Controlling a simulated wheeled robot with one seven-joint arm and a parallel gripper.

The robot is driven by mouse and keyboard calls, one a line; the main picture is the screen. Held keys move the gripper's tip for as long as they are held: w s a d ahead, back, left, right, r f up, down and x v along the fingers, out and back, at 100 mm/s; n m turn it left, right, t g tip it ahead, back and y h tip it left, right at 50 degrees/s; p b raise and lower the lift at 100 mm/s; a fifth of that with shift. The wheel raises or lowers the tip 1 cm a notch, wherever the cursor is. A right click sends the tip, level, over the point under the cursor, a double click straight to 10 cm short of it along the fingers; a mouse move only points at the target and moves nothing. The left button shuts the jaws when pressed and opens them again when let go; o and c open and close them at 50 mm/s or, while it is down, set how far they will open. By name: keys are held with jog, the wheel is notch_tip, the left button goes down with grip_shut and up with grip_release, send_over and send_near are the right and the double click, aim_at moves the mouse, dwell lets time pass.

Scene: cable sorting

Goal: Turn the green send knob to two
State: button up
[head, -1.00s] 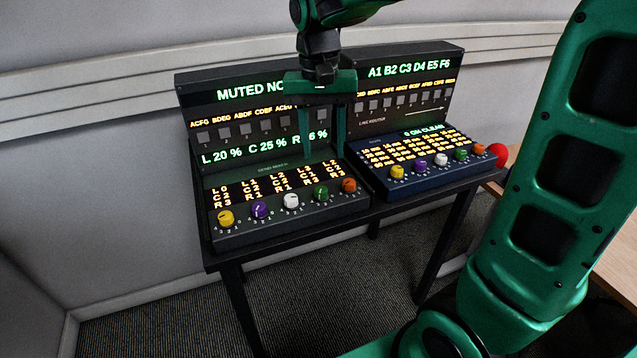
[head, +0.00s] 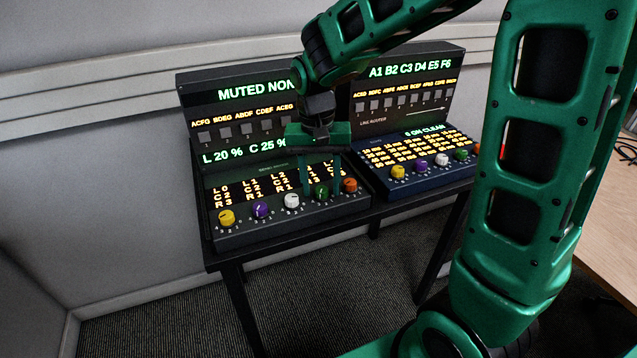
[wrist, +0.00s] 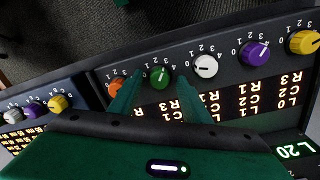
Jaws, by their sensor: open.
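The green send knob (head: 320,191) sits on the front of the left console, between a white knob and an orange knob. It also shows in the wrist view (wrist: 158,76), with a small light mark on its cap and numbers printed around it. My gripper (head: 322,188) is open, pointing down at the green knob. In the wrist view its two fingers (wrist: 159,84) lie on either side of the knob, with gaps visible. I cannot tell how far the fingertips reach down beside it, and its exact setting is too small to read.
Orange (head: 350,185) and white (head: 292,201) knobs flank the green one closely. Purple (head: 261,210) and yellow (head: 227,218) knobs lie further left. The upright display panel (head: 225,152) stands behind. A second console (head: 418,178) with its own knobs is at the right.

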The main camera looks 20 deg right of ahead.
jog(key=c, duration=1.1)
jog(key=shift+o, duration=0.3)
jog(key=shift+n, duration=0.3)
jog(key=n, duration=0.3)
jog(key=shift+n, duration=1.6)
jog(key=o, duration=1)
